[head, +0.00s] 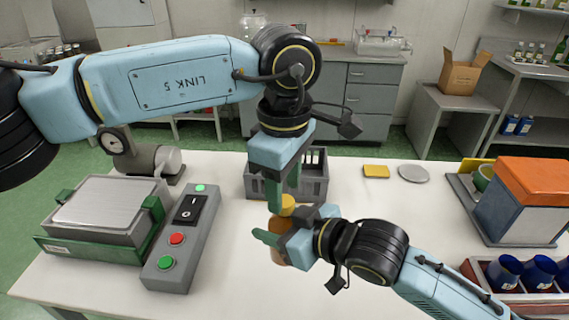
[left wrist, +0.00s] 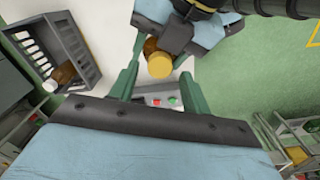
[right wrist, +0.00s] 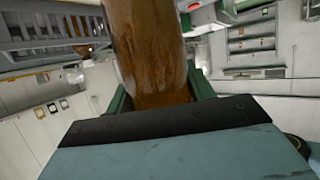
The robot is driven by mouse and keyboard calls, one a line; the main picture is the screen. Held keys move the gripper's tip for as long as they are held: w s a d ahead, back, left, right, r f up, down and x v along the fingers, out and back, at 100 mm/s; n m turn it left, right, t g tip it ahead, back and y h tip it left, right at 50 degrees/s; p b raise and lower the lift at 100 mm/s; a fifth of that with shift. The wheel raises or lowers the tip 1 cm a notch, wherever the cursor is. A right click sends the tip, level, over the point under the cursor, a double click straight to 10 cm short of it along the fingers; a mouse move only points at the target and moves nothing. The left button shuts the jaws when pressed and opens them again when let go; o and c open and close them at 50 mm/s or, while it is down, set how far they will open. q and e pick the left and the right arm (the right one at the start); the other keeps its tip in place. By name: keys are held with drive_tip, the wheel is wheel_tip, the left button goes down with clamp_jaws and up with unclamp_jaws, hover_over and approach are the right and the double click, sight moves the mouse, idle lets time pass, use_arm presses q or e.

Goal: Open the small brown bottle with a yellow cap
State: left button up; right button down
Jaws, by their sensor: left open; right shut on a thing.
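The small brown bottle (head: 277,257) with a yellow cap (head: 287,201) is held upright above the white table. My right gripper (head: 271,240) is shut on its body; the brown body (right wrist: 152,55) fills the upper middle of the right wrist view. My left gripper (head: 285,190) points down from above, open, at the cap. In the left wrist view the yellow cap (left wrist: 160,66) shows between the open left fingers (left wrist: 157,84), with a gap on both sides. The cap is on the bottle. Its lower body is partly hidden by the right gripper.
A grey slotted crate (head: 315,186) stands just behind; another brown bottle (left wrist: 64,74) with a white cap is in it. A button box (head: 182,240) and scale-like device (head: 100,212) stand left. An orange-topped box (head: 540,184) and blue cups (head: 503,270) stand right. The table's front middle is clear.

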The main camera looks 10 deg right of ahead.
use_arm(q)
drive_tip(key=shift+f, duration=1.15)
drive_tip(key=c, duration=1)
drive_tip(key=n, duration=0.3)
drive_tip(key=shift+r, duration=0.15)
drive_tip(key=shift+r, duration=1)
